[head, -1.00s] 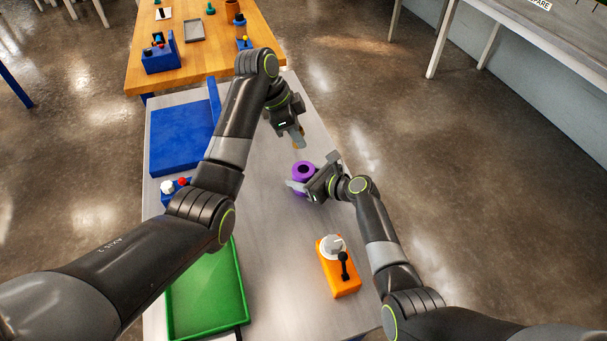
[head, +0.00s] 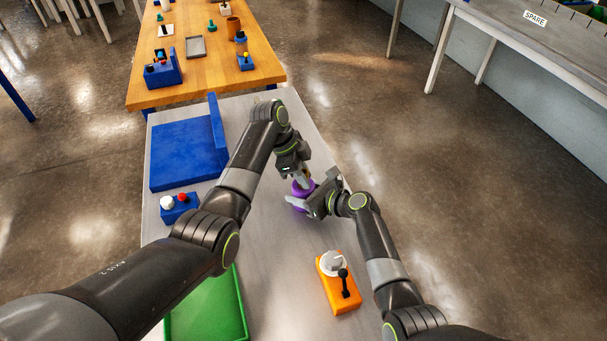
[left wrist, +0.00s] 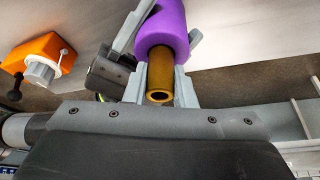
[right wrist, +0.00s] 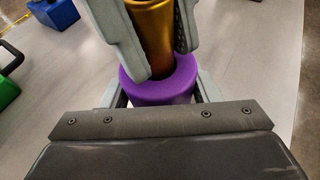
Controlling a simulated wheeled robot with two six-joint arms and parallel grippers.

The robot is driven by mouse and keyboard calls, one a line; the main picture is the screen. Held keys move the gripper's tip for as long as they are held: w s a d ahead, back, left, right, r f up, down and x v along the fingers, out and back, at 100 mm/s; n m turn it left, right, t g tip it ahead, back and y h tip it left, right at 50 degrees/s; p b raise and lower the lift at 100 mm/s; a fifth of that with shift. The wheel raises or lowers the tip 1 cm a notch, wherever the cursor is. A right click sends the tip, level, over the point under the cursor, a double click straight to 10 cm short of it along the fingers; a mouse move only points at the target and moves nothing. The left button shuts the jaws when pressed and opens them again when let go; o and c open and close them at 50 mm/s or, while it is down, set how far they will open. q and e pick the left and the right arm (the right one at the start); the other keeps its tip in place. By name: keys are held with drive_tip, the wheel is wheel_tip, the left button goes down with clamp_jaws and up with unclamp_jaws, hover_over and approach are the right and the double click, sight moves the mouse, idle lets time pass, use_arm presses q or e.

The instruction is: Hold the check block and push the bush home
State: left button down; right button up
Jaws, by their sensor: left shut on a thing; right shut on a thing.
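The check block is a purple round block with a bore; it shows in the head view (head: 300,190), the left wrist view (left wrist: 165,28) and the right wrist view (right wrist: 158,86). My right gripper (head: 311,202) is shut on it, a jaw on each side. The bush is a bronze tube (right wrist: 152,25), also in the left wrist view (left wrist: 160,76). My left gripper (head: 304,180) is shut on the bush above the block. The bush's lower end meets or enters the bore; the depth is hidden by the left fingers.
An orange box with a white knob and black lever (head: 338,282) stands on the grey table (head: 283,270). A green tray (head: 210,310), a blue two-button box (head: 180,207) and a blue fixture (head: 182,153) lie left. A wooden table (head: 207,70) stands beyond.

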use_arm(q)
drive_tip(key=shift+f, duration=0.6)
use_arm(e)
drive_tip(key=shift+a+r, duration=0.1)
use_arm(q)
drive_tip(key=c, duration=1.3)
unclamp_jaws()
drive_tip(key=shift+s+f, duration=0.1)
drive_tip(key=shift+c, duration=0.2)
use_arm(e)
drive_tip(key=shift+s, duration=0.1)
use_arm(q)
drive_tip(key=shift+o, duration=0.7)
drive_tip(key=shift+s+f, duration=0.1)
drive_tip(key=shift+s, duration=0.05)
use_arm(e)
drive_tip(key=shift+r, duration=0.1)
use_arm(q)
drive_tip(key=shift+r, duration=0.55)
use_arm(e)
drive_tip(key=shift+f, duration=0.2)
use_arm(q)
drive_tip(key=v, duration=1.2)
drive_tip(key=shift+r, duration=0.3)
